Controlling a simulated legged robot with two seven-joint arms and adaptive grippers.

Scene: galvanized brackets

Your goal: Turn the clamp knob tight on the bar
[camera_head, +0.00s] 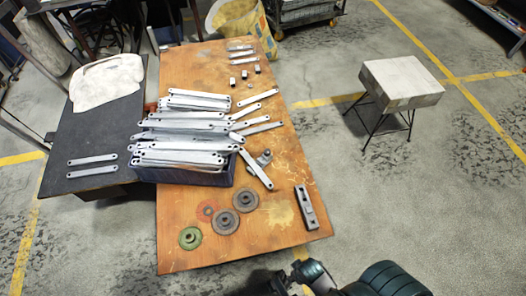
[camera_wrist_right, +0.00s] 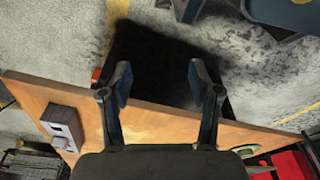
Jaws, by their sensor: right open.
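A small grey fitting with a dark round part (camera_head: 262,158), possibly the clamp and its knob, sits on the wooden table (camera_head: 275,235) beside the bin. It is too small to tell how tight it is or what it grips. A grey slotted metal block (camera_head: 306,208) lies near the table's right edge; what looks like the same block shows at left in the wrist view (camera_wrist_right: 62,127). My right gripper (camera_wrist_right: 160,82) is open and empty by the table edge, touching nothing visible. Dark parts of my arm show at the bottom of the head view. My left gripper is out of view.
A blue bin (camera_head: 215,178) is heaped with galvanized brackets (camera_head: 185,125), some spilling right. Grey discs (camera_head: 245,199) and a green disc (camera_head: 190,238) lie at the front. A dark side table (camera_head: 90,150) adjoins left. A stool (camera_head: 400,82) stands apart right; floor between is clear.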

